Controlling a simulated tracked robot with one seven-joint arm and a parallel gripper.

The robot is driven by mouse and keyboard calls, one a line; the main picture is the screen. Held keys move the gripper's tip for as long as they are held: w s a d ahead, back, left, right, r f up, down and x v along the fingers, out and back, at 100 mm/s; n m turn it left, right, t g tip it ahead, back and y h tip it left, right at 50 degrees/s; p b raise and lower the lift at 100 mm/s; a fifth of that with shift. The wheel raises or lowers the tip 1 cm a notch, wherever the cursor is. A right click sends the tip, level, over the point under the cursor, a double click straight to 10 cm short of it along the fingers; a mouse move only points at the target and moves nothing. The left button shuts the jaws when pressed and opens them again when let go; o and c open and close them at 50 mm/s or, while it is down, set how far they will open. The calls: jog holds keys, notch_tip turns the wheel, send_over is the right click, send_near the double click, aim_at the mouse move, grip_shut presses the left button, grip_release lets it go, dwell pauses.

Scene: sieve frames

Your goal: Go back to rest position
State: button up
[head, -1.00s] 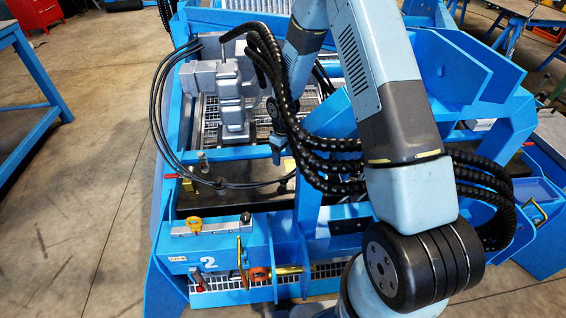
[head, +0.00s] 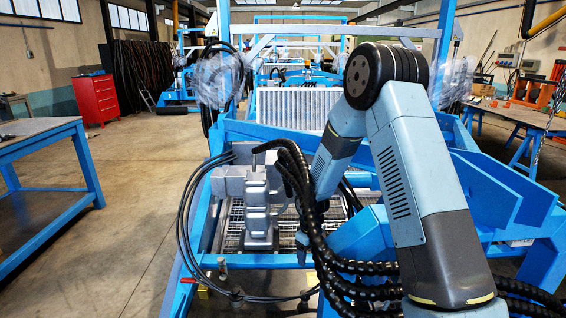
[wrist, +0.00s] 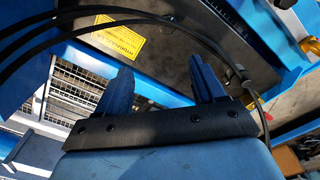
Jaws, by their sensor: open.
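My gripper (wrist: 161,65) shows in the wrist view with two dark blue fingers spread apart and nothing between them. Beyond the fingers are a dark panel with a yellow label (wrist: 120,38), and black cables. In the head view my arm (head: 392,165) is folded: it rises to a black joint at the top, and its forearm slopes down to the left behind corrugated hoses.
A blue frame (head: 465,150) surrounds the arm. A grey machine block (head: 257,205) stands on wire mesh left of the hoses. Black cables (head: 186,225) loop at the left. A blue table (head: 45,150) and red cabinet (head: 95,99) stand farther left, with open floor between table and frame.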

jog(key=s+d+r+m+t, duration=0.1)
jog(key=d+r, duration=0.1)
jog(key=r, duration=0.6)
jog(key=s+d+r+m+t, duration=0.1)
jog(key=d+r, duration=0.1)
jog(key=r, duration=0.7)
jog(key=s+d+r+m, duration=0.1)
jog(key=s+d+r, duration=0.1)
jog(key=s+r, duration=0.3)
jog(key=s+d+r+m+t, duration=0.1)
jog(key=s+d+r, duration=0.1)
jog(key=s+r, duration=0.4)
jog(key=s+d+r+m, duration=0.2)
jog(key=s+d+r, duration=0.1)
jog(key=s+r, duration=0.2)
notch_tip(320, 180, up, 3)
jog(key=shift+s+d+f+t+h, duration=0.1)
jog(key=shift+s+f+t+h, duration=0.05)
jog(key=shift+t+h, duration=0.2)
jog(key=s+d+r+m+t, duration=0.1)
jog(key=s+r, duration=0.3)
jog(key=s, duration=1)
jog(key=shift+d+m, duration=0.65)
jog(key=shift+m, duration=0.25)
jog(key=shift+t, duration=0.25)
